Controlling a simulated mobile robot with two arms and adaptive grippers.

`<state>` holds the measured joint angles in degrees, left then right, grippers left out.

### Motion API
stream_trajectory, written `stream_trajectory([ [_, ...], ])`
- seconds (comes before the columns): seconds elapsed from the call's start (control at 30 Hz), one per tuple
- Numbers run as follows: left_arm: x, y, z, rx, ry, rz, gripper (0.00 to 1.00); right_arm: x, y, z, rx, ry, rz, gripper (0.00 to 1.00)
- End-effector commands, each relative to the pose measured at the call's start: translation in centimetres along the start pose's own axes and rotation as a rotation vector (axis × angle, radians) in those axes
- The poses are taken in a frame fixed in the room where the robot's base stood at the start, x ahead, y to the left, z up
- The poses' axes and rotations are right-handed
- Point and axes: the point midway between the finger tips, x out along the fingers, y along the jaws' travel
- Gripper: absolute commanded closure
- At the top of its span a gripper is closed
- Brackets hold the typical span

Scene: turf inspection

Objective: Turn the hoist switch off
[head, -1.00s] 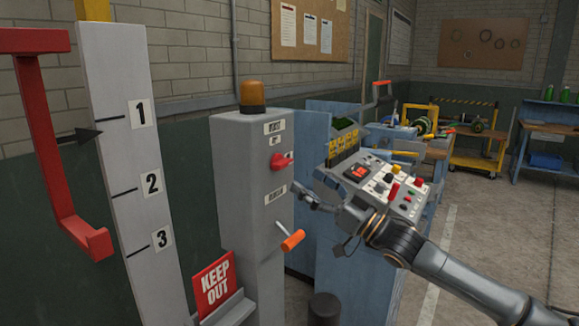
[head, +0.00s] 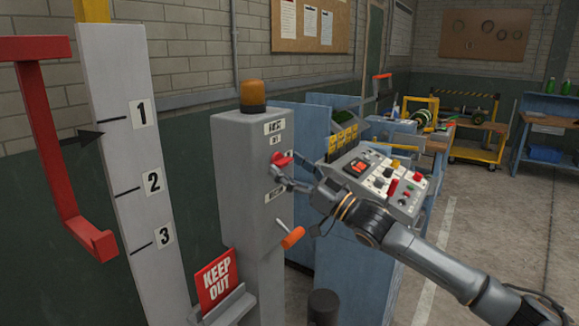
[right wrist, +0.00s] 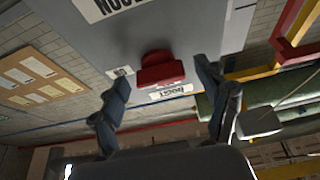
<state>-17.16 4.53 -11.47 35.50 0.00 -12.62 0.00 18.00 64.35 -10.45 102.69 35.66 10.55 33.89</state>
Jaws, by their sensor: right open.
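The hoist switch (head: 281,159) is a red knob on the side face of the grey control post (head: 240,180), under white labels. In the right wrist view the red knob (right wrist: 160,70) sits between my fingers, with the HOIST label beside it. My right gripper (head: 279,178) is open at the switch, its fingers on either side of the knob and apart from it as far as I can see. The gripper hides the knob's lower part in the head view. My left gripper is not in view.
An orange-handled crank (head: 292,238) sticks out low on the post, below my gripper. An amber lamp (head: 253,95) tops the post. A sloped button console (head: 385,180) stands close beside my right arm. A KEEP OUT sign (head: 217,280) stands at the post's foot.

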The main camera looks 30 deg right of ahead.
Motion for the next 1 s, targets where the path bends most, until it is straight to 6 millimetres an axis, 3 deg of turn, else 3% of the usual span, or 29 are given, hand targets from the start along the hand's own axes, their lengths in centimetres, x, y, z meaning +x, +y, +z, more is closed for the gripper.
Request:
stream_trajectory([
  [0.07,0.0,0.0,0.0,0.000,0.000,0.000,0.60,0.0,0.0,0.0,0.000,0.000,0.000,0.29],
  [0.3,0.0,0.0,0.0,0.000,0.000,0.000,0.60,0.0,0.0,0.0,0.000,0.000,0.000,0.78],
  [0.67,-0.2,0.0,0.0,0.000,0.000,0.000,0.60,0.0,0.1,-0.1,-0.045,0.000,-0.018,0.79],
  [1.0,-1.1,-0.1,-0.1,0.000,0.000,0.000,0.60,0.1,0.3,-0.3,-0.262,0.000,-0.107,0.79],
])
